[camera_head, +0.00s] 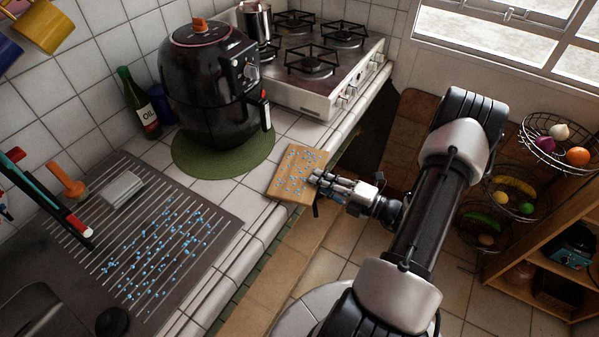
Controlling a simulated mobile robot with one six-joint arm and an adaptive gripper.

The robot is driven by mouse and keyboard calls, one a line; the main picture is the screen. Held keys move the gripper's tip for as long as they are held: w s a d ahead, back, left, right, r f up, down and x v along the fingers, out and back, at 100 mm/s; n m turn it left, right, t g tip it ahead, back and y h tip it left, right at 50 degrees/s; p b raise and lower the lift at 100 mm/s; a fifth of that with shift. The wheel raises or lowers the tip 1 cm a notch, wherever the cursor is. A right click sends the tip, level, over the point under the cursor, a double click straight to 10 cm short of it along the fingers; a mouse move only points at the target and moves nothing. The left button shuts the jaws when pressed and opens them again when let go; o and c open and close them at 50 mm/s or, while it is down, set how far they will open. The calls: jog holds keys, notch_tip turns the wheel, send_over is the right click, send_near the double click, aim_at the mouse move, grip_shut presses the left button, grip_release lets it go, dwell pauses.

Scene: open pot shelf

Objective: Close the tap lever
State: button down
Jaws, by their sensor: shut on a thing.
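My gripper (316,181) reaches in from the right and is shut on the right edge of a small wooden board (290,191). The board overhangs or lies at the counter's front edge; I cannot tell if it rests on the tiles. Light-blue specks dot it. At the left is the grey sink with a ribbed draining board (226,222), also strewn with blue specks. A long red, black and white object (52,203) slants over it; I cannot tell whether it is part of a tap. No tap lever can be made out clearly.
A black air fryer (212,95) stands on a round green mat (190,160). A gas stove (300,85) is behind. A green oil bottle (138,103) stands by the wall. Tiled floor is open in front.

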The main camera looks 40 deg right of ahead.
jog(key=shift+r, duration=0.15)
notch_tip(320, 180, up, 20)
jog(key=p, duration=0.7)
jog(key=shift+p, duration=0.35)
